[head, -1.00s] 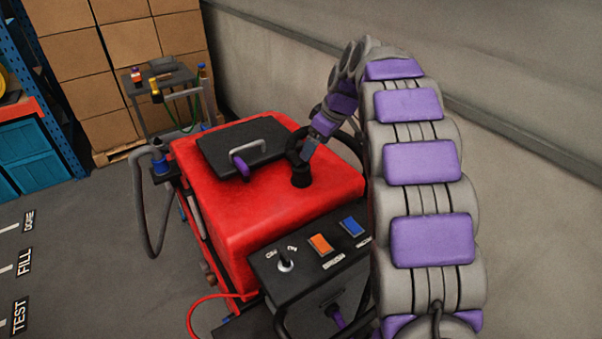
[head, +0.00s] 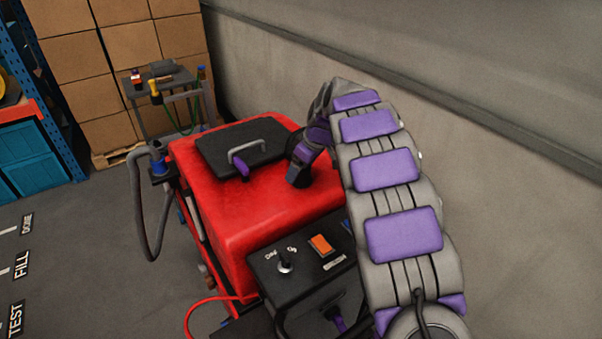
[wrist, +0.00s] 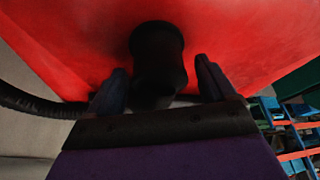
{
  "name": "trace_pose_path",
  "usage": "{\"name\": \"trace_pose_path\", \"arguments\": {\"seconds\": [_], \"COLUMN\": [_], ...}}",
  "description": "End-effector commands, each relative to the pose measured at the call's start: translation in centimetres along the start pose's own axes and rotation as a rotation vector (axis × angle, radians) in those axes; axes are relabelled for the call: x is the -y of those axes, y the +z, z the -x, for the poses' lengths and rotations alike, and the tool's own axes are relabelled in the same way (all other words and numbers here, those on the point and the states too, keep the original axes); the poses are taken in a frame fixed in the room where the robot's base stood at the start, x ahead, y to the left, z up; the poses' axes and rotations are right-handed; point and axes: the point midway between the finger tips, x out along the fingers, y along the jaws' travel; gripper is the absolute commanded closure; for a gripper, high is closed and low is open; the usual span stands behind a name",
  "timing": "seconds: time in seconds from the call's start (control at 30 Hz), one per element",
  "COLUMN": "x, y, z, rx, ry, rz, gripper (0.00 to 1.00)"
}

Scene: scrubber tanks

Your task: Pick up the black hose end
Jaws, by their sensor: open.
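In the wrist view, a black hose end (wrist: 157,50), a short dark cylinder, stands against the red surface. My open gripper (wrist: 161,68) has one finger on each side of it. The hose end lies between the fingers, and I see a small gap on both sides near the tips. In the head view, my gripper (head: 300,170) points down at the right part of the red tank top (head: 262,205). There my wrist hides most of the hose end.
A ribbed black hose (wrist: 40,103) runs at the left of the wrist view. A black lid (head: 240,148) with a grey and purple handle sits beside my gripper. A control panel (head: 300,265) is in front, and a wall (head: 480,110) stands to the right.

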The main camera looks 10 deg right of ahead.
Motion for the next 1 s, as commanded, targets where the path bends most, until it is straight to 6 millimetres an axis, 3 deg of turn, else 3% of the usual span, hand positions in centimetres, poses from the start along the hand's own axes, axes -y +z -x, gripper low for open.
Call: {"name": "trace_pose_path", "arguments": {"seconds": [0.17, 0.8, 1.0], "x": [-0.02, -0.06, -0.07], "y": [-0.02, -0.02, -0.02], "z": [0.03, 0.01, 0.02], "rx": [0.0, 0.0, -0.001], "ry": [0.001, 0.001, 0.001], "rz": [0.0, 0.0, 0.0], "gripper": [0.16, 0.77, 0.79]}}
